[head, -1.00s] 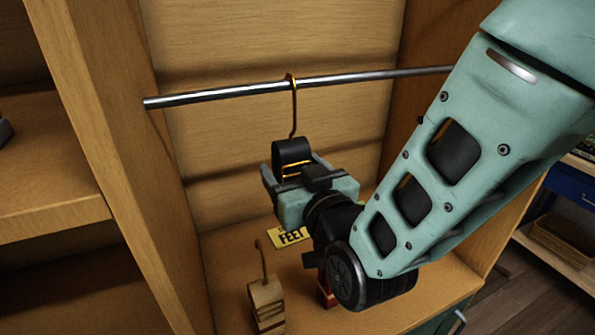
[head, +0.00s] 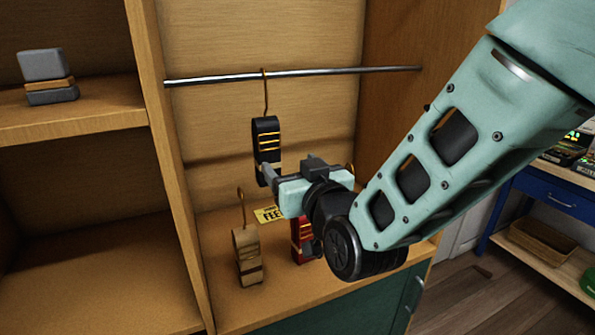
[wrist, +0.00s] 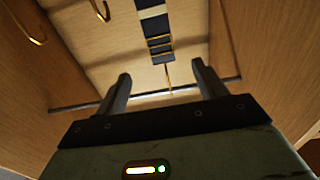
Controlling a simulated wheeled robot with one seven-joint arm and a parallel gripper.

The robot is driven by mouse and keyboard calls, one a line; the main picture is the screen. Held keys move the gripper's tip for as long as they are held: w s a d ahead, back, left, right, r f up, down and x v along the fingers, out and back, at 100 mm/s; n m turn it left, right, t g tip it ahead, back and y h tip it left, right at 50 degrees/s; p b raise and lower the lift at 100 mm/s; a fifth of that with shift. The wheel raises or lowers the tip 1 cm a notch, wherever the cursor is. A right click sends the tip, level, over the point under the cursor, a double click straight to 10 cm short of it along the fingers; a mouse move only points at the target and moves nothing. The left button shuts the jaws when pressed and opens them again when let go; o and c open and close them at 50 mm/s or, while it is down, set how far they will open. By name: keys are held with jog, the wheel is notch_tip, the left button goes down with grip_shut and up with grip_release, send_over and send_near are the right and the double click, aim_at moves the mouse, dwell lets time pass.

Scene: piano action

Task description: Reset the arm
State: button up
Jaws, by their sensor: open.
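My gripper (head: 270,178) is open in front of a black hanging piece with gold bands (head: 267,150), which hangs by a gold hook from a metal rod (head: 340,72). In the wrist view, the two fingers (wrist: 160,88) are spread with nothing between them touching. The black piece (wrist: 157,35) shows ahead of them there, apart from both fingers. My arm crosses the right side of the head view and hides part of the cabinet.
A tan hooked piece (head: 247,255) and a red piece (head: 303,240) stand on the cabinet floor, with a yellow sign (head: 268,214) behind. A grey block stack (head: 49,77) sits on the left shelf. A blue-drawered bench (head: 562,204) stands right.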

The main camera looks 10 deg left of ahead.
jog(key=s+d+f+g+h, duration=0.4)
jog(key=s+d+g, duration=0.3)
jog(key=s+d, duration=0.5)
jog(key=s+d+f+g+h, duration=0.5)
jog(key=s+d+g, duration=0.3)
jog(key=s+d, duration=0.4)
jog(key=shift+s+d+f+n, duration=0.25)
jog(key=shift+s+n, duration=0.15)
jog(key=shift+s, duration=0.5)
